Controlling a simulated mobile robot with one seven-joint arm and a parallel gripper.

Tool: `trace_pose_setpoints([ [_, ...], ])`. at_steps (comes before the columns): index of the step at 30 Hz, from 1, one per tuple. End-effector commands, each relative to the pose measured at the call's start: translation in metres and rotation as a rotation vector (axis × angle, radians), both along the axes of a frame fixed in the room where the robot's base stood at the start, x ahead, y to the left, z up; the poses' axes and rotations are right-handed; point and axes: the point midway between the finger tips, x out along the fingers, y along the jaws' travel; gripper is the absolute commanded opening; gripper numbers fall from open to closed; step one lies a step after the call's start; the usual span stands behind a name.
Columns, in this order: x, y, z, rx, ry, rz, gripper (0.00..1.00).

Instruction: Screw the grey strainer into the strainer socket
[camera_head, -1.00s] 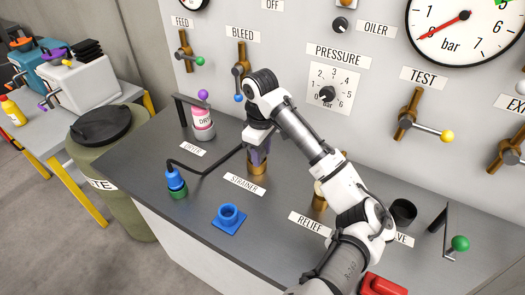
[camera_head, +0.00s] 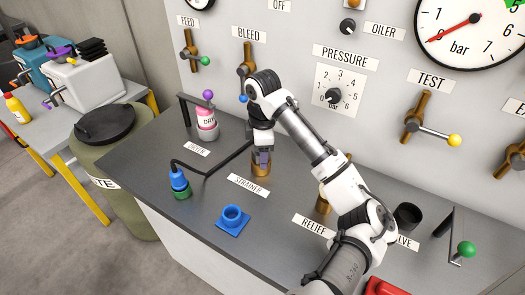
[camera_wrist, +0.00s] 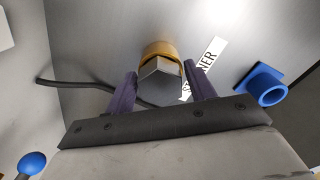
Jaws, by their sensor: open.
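The grey strainer (camera_wrist: 158,84) shows in the wrist view as a hexagonal head. It sits at the mouth of the brass strainer socket (camera_wrist: 158,48), which also shows in the head view (camera_head: 261,170) behind the STRAINER label. How deep the strainer sits in the socket is hidden. My gripper (camera_wrist: 162,82) is open, with one purple finger on each side of the hex head and visible gaps between. In the head view my gripper (camera_head: 262,159) points down right over the socket, and its fingers hide the strainer.
A black hose runs from a blue-and-green fitting (camera_head: 179,183) toward the back, left of the socket. A blue ring holder (camera_head: 232,217) stands in front.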

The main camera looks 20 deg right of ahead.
Motion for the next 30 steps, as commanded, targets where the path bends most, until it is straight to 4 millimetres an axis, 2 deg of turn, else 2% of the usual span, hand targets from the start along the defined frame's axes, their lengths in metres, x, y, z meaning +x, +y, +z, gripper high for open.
trace_pose_setpoints([
  [15, -0.0001, -0.0001, -0.0006, 0.001, 0.001, 0.653, 0.54],
  [24, -0.0001, -0.0001, 0.0000, 0.001, 0.001, 0.715, 0.54],
  [26, -0.0001, -0.0001, 0.0000, 0.001, 0.001, 0.714, 0.49],
  [30, -0.0004, -0.0002, -0.0001, 0.000, 0.002, 0.713, 0.31],
])
